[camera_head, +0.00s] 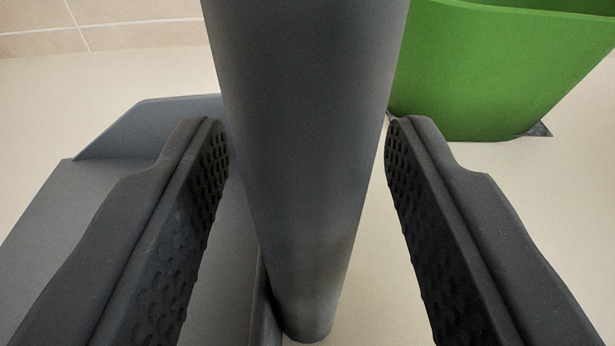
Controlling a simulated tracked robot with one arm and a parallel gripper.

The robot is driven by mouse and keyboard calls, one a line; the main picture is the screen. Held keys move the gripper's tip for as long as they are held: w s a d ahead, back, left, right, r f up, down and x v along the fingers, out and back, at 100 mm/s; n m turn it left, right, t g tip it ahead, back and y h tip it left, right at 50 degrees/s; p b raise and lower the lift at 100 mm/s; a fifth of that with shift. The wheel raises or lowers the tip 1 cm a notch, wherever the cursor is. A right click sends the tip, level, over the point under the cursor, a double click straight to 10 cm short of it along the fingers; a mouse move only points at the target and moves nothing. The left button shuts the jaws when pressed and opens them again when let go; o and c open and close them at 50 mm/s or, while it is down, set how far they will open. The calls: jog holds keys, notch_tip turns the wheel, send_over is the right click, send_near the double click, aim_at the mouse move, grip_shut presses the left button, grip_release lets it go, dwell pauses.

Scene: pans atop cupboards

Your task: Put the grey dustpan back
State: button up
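The grey dustpan (115,215) lies at the left and lower left, its flat body partly hidden behind the left finger. A thick dark grey round handle (308,150) stands up through the middle of the view and narrows toward its lower end. It seems to belong to the dustpan, but the joint is not visible. My gripper (308,140) is open, with one finger on each side of the handle. Both fingertips look very close to its sides, and I cannot tell if they touch. The textured inner pads show bare.
A green container (495,65) stands close by at the upper right, with a small dark piece under its right corner. The pale surface (570,215) is clear at the right. A tiled wall (120,25) is at the back left.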

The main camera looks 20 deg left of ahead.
jog(key=shift+s, duration=0.1)
jog(key=v, duration=1.2)
jog(key=shift+p, duration=0.4)
notch_tip(320, 180, up, 31)
jog(key=w+a+m+t+h, duration=0.2)
jog(key=w+m+h, duration=0.1)
jog(key=h, duration=0.4)
jog(key=s+a+r+g+y, duration=0.1)
jog(key=s+a+r, duration=0.1)
jog(key=s+r, duration=0.7)
jog(key=s+a+r+g+y, duration=0.1)
jog(key=s+a+r, duration=0.2)
jog(key=s+r, duration=0.6)
jog(key=shift+s+m, duration=0.3)
jog(key=shift+s, duration=0.4)
